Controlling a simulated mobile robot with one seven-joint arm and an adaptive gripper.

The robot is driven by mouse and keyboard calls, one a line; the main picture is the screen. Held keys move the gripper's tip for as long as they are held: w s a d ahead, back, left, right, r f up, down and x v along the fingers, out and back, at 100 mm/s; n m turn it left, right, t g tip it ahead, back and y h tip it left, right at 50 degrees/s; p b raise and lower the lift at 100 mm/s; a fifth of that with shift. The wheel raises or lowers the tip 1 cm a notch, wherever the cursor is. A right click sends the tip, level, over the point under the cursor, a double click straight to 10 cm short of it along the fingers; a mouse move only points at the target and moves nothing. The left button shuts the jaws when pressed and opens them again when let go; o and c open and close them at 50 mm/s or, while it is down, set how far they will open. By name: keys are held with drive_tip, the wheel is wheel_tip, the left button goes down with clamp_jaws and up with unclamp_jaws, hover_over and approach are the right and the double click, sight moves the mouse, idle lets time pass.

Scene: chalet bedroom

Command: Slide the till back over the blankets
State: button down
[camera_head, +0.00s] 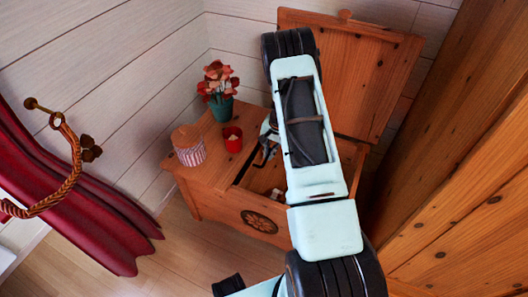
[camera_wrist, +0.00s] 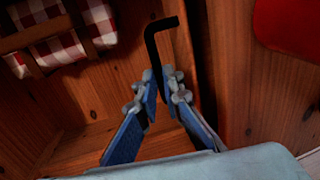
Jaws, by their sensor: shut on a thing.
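The wooden chest (camera_head: 213,205) stands in the corner with its lid (camera_head: 367,75) raised. My gripper (camera_wrist: 162,92) is inside the chest opening, mostly hidden behind my arm in the head view. In the wrist view its fingertips are closed on a black bent bar (camera_wrist: 163,24), whose upper end turns right. What the bar joins is hidden between the fingers. A red-and-white checked cloth (camera_wrist: 55,45), seemingly a blanket, lies at upper left with wooden strips across it. Bare wood (camera_wrist: 85,95) shows below it. I cannot clearly make out the till's outline.
On the chest's fixed top left of the opening stand a potted flower (camera_head: 221,107), a red cup (camera_head: 232,139) and a striped container (camera_head: 188,146). A tall wooden piece (camera_head: 465,190) closes off the right. Red cloth (camera_head: 90,215) hangs at left; floor before the chest is clear.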

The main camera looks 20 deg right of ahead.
drive_tip(key=s+d+b, duration=0.2)
drive_tip(key=s+d, duration=1.3)
drive_tip(key=shift+s+d, duration=0.15)
drive_tip(key=shift+s, duration=0.1)
drive_tip(key=c, duration=2.3)
unclamp_jaws()
drive_tip(key=shift+s+d, duration=0.1)
drive_tip(key=r, duration=0.4)
drive_tip(key=s+d+r, duration=0.1)
drive_tip(key=r, duration=0.6)
drive_tip(key=shift+s+d+r, duration=0.15)
drive_tip(key=shift+d+r, duration=0.05)
drive_tip(key=shift+r, duration=0.2)
